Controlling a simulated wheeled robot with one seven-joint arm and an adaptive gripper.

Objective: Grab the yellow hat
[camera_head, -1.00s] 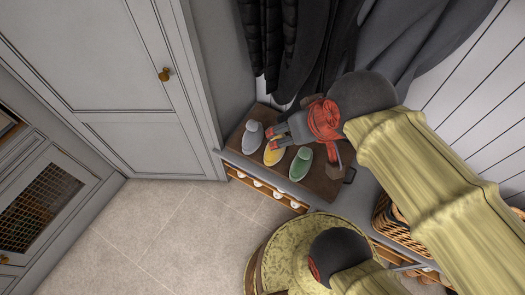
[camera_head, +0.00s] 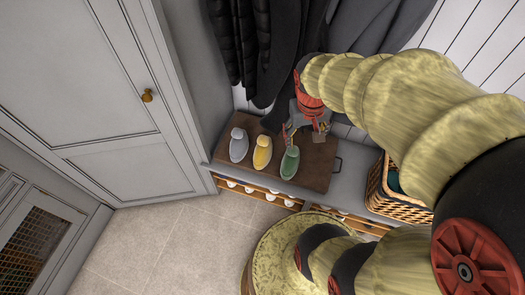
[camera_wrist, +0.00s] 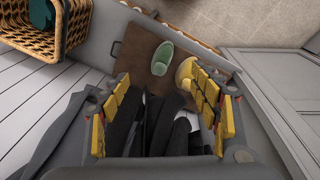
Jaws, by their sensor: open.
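The yellow hat (camera_head: 263,153) lies on the brown board between a grey hat (camera_head: 239,146) and a green hat (camera_head: 290,162). In the wrist view the yellow hat (camera_wrist: 186,72) is at the upper right, partly hidden by a yellow-padded finger. The green hat (camera_wrist: 161,60) is beside it; the grey one cannot be made out there. My gripper (camera_head: 306,130) is open and empty, behind and to the right of the yellow hat, close to the green hat in the picture. In the wrist view, the space between the fingers (camera_wrist: 158,112) shows dark coats.
The brown board (camera_head: 318,172) rests on a grey bench (camera_head: 351,188). A wicker basket (camera_head: 399,203) stands on the right. Dark coats (camera_head: 277,50) hang behind the board. A tall grey cupboard (camera_head: 95,80) is on the left. The tiled floor (camera_head: 165,238) in front is clear.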

